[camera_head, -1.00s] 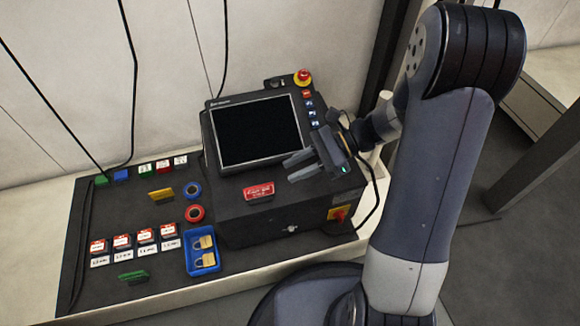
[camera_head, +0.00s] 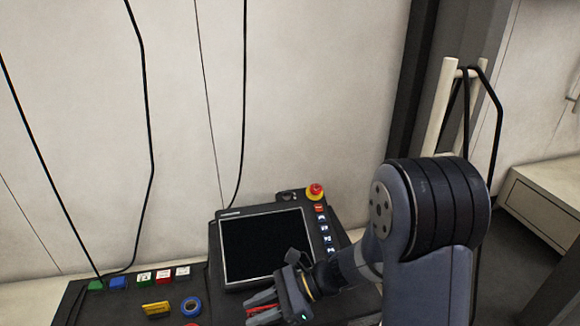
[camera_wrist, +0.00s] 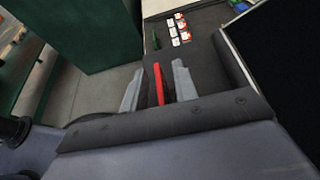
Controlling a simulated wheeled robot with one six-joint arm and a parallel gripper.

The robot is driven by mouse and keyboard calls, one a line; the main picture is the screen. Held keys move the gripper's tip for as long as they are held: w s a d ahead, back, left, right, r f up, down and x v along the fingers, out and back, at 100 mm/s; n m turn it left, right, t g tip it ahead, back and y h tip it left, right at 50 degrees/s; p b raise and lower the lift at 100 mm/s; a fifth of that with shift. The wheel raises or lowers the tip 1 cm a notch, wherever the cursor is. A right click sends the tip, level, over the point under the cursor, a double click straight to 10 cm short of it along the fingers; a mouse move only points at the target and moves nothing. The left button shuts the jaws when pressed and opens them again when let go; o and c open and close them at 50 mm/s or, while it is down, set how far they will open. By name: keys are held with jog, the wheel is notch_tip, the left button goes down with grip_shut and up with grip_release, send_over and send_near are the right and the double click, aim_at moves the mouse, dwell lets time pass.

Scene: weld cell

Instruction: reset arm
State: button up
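My gripper (camera_head: 258,307) is at the lower middle of the head view, in front of the console's dark screen (camera_head: 262,245). Its two grey fingers point left and stand apart. In the wrist view my gripper (camera_wrist: 157,88) is open, with a red plate (camera_wrist: 158,84) between the fingers and a visible gap on each side. The red plate also shows in the head view (camera_head: 263,309), partly covered by the fingers.
A red and yellow emergency stop (camera_head: 315,191) and several buttons line the screen's right side. In the wrist view a dark green panel (camera_wrist: 90,35) stands at upper left.

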aim_at(256, 309)
jog(key=shift+a+r+p, duration=0.2)
jog(key=shift+r+p, duration=0.9)
jog(key=shift+r, duration=0.7)
jog(key=shift+f, duration=0.15)
